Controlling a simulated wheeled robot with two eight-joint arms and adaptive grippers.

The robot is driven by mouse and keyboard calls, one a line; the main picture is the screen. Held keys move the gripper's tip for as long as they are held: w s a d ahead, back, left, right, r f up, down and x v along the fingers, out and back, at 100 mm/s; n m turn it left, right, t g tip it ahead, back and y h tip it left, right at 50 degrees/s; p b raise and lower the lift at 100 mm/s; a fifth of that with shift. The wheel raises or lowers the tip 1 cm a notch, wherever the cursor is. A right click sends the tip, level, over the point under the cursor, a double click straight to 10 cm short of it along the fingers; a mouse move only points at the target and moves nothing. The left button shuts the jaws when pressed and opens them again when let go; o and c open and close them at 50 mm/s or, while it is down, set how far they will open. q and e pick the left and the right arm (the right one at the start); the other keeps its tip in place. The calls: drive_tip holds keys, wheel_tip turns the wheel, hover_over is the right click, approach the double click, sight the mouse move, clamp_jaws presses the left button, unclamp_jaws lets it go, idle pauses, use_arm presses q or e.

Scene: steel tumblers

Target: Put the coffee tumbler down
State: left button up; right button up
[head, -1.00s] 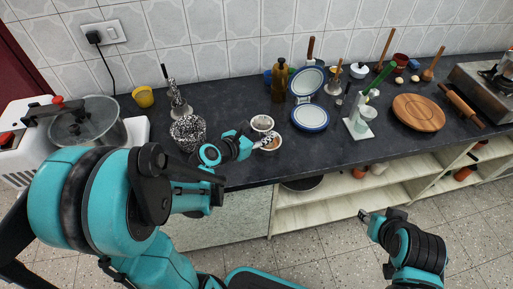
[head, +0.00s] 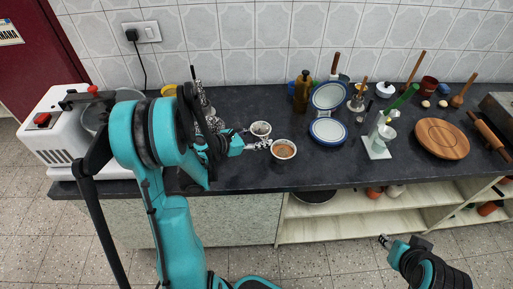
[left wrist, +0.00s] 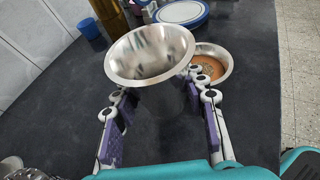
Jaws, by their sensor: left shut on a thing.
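My left gripper (head: 258,142) reaches in from the left over the counter. In the left wrist view its two fingers (left wrist: 160,112) are on either side of a steel tumbler (left wrist: 150,52) with a wide flared rim, shut on it. Its inside looks grey and bare. The same tumbler shows in the head view (head: 261,129). Whether its base touches the counter is hidden. A second steel tumbler or bowl with brown contents (head: 284,149) stands close by; it also shows beyond the right finger (left wrist: 214,64). My right gripper (head: 385,240) is low, in front of the counter; its jaws are unclear.
A blue-rimmed plate (head: 328,131) lies to the right of the tumblers, with brown bottles (head: 302,91) behind. A white stand (head: 379,147) and a round wooden board (head: 442,139) are farther right. Bare dark counter (head: 240,177) lies in front.

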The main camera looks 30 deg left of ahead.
sight(256, 150)
use_arm(q)
drive_tip(key=shift+w+a+f+b, duration=0.15)
drive_tip(key=shift+w+a+f, duration=0.1)
drive_tip(key=shift+a+f, duration=0.25)
drive_tip(key=shift+w+a+f+b, duration=0.2)
drive_tip(key=shift+a+f, duration=0.1)
drive_tip(key=shift+a, duration=0.25)
wheel_tip(256, 150, down, 4)
drive_tip(key=shift+r+b, duration=0.1)
drive_tip(key=shift+b, duration=0.95)
drive_tip(key=shift+r, duration=0.1)
drive_tip(key=o, duration=1.3)
